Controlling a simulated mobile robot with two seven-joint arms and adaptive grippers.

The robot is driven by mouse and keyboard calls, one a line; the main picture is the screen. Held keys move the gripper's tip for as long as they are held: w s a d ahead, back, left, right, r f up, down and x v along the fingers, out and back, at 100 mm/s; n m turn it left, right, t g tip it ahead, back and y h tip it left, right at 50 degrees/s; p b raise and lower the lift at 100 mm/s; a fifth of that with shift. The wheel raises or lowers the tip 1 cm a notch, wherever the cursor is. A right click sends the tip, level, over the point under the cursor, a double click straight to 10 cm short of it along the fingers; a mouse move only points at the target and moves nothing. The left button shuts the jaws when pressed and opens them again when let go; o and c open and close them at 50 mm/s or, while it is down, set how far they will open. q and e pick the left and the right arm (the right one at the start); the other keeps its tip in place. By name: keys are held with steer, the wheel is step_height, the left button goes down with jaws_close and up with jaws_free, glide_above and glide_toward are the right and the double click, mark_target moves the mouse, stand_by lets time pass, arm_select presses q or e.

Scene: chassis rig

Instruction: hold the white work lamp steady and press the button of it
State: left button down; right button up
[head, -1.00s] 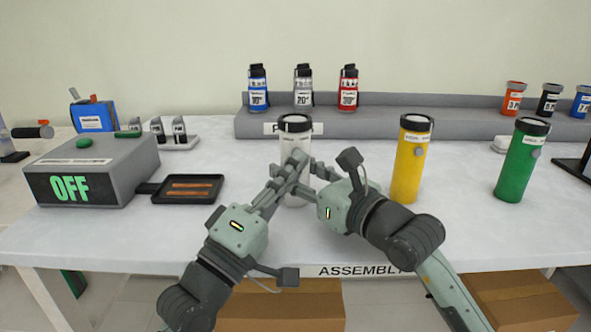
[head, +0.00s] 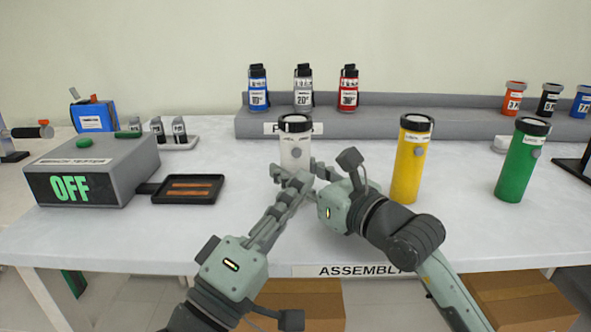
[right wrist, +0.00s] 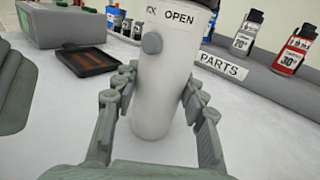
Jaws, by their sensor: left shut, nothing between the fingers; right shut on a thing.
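The white work lamp (head: 294,135) stands upright on the table, with a dark-rimmed top. Its round grey button (head: 296,153) faces me and also shows in the right wrist view (right wrist: 152,43), below the printed word "OPEN". My right gripper (head: 309,172) is shut around the lamp's body; in the right wrist view its fingers (right wrist: 157,92) lie on both sides, below the button. My left gripper (head: 288,176) is shut and empty, its tips just in front of and below the button, apart from it. The fingers hide the lamp's lower part in the head view.
A yellow lamp (head: 408,165) and a green lamp (head: 521,165) stand to the right. A grey tester box (head: 90,172) reading "OFF" and a black tray (head: 205,194) are at left. Small colored canisters stand on the grey parts shelf (head: 420,122) behind.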

steer(key=o, duration=1.5)
